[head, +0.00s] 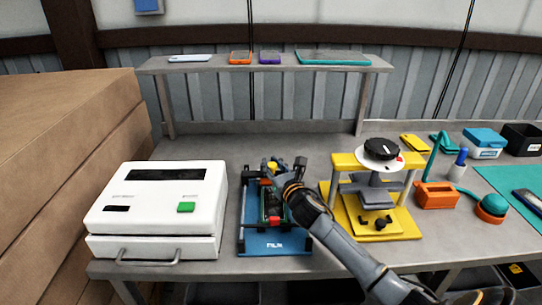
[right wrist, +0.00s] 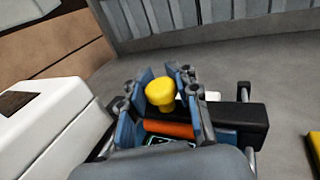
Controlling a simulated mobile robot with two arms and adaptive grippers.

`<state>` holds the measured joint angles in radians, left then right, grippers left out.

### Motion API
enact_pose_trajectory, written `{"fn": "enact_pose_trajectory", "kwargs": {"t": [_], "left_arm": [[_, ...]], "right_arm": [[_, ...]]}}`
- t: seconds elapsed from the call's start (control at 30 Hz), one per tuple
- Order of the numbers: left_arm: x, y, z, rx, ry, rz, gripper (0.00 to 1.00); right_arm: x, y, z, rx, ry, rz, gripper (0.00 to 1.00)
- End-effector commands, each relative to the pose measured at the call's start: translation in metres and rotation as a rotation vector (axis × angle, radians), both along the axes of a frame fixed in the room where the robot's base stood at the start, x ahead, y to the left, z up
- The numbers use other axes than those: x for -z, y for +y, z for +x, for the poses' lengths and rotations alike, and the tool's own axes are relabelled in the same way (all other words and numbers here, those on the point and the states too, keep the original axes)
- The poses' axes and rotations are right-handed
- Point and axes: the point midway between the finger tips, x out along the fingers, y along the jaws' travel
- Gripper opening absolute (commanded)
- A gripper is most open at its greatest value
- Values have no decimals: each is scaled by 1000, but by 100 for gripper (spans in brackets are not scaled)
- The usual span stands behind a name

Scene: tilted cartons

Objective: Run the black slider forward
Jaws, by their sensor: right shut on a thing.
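The blue film applicator (head: 268,243) stands on the bench, with rails along its sides. Its black slider (head: 300,163) lies across the far end; in the right wrist view its right end (right wrist: 242,117) shows beside my fingers. A yellow knob (right wrist: 160,91) rises from the slider, and it also shows in the head view (head: 272,164). My right gripper (head: 275,176) is shut on the knob, with a finger on each side of it in the right wrist view (right wrist: 163,98). The gripper hides part of the slider. My left gripper is not in view.
A white machine (head: 150,210) stands close on the left. A yellow press (head: 370,190) with a black dial stands on the right, near my right forearm. A raised shelf (head: 270,66) holding phones spans the back. The bench behind the applicator is clear.

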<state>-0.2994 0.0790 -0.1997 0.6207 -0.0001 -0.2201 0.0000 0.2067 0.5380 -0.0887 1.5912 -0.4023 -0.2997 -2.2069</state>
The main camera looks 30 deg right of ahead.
Motion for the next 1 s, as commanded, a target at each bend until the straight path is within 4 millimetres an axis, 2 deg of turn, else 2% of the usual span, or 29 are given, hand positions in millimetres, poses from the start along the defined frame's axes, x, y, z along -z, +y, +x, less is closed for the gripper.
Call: {"fn": "enact_pose_trajectory", "kwargs": {"t": [0.03,0.2,0.5,0.7,1.0], "left_arm": [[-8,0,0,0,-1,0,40],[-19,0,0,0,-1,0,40],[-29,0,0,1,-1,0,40],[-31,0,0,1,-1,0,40],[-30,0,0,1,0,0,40]], "right_arm": [[-1,7,-13,-1,6,0,0],[-1,31,-53,2,6,1,0],[0,62,-106,5,4,0,0],[0,71,-120,6,2,-2,0],[0,72,-123,7,2,-4,0]]}}
